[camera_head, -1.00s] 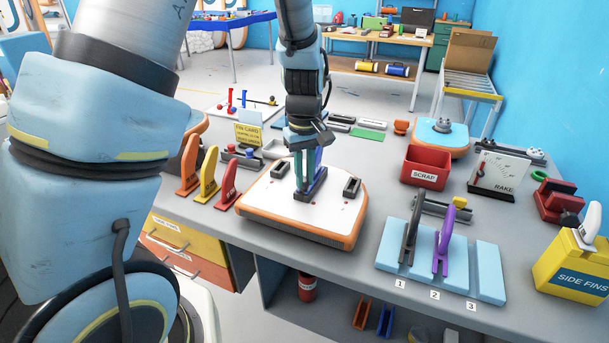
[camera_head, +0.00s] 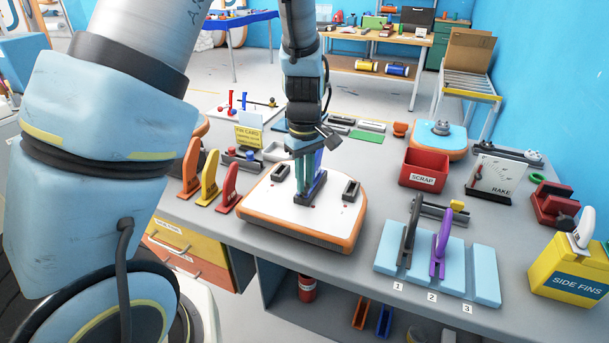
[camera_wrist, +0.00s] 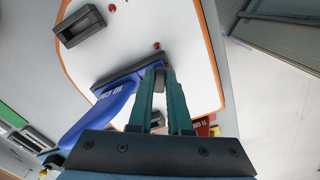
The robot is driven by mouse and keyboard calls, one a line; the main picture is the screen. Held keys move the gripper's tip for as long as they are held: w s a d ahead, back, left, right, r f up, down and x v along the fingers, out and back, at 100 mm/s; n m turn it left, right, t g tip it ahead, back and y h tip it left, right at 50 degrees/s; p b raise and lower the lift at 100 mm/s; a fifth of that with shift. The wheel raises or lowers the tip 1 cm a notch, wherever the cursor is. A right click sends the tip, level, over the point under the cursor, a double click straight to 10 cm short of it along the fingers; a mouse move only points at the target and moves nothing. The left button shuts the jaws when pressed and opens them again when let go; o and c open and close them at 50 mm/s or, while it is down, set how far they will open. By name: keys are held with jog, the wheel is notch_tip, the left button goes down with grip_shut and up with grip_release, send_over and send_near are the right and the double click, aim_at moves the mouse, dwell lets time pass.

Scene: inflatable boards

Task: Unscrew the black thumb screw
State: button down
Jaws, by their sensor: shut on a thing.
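The white, orange-edged board tail (camera_head: 270,205) lies on the bench with a dark centre fin box (camera_head: 317,187); the box also shows in the wrist view (camera_wrist: 119,77). A blue fin (camera_wrist: 97,116) with white lettering stands in the box, mostly behind my gripper in the head view. My gripper (camera_head: 303,190) points down at the box, its teal fingertips (camera_wrist: 159,70) closed together at one end of it, beside the fin. The black thumb screw is almost wholly hidden between the fingertips; only a small dark bit shows there.
Dark side boxes (camera_head: 351,189) flank the centre box. Orange, yellow and red fins (camera_head: 209,178) stand left of the board. A light-blue numbered rack (camera_head: 449,268) holds a grey and a purple fin; its slot 3 is empty. A red scrap bin (camera_head: 424,167) stands behind it.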

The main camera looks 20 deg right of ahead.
jog(key=shift+n, duration=0.5)
jog(key=shift+r+n+p, duration=0.15)
jog(key=shift+n+p, duration=0.35)
jog(key=shift+p, duration=0.25)
jog(key=shift+d+n+p, duration=0.1)
jog(key=shift+n+p, duration=0.65)
jog(key=shift+n, duration=0.45)
jog(key=shift+p, duration=0.3)
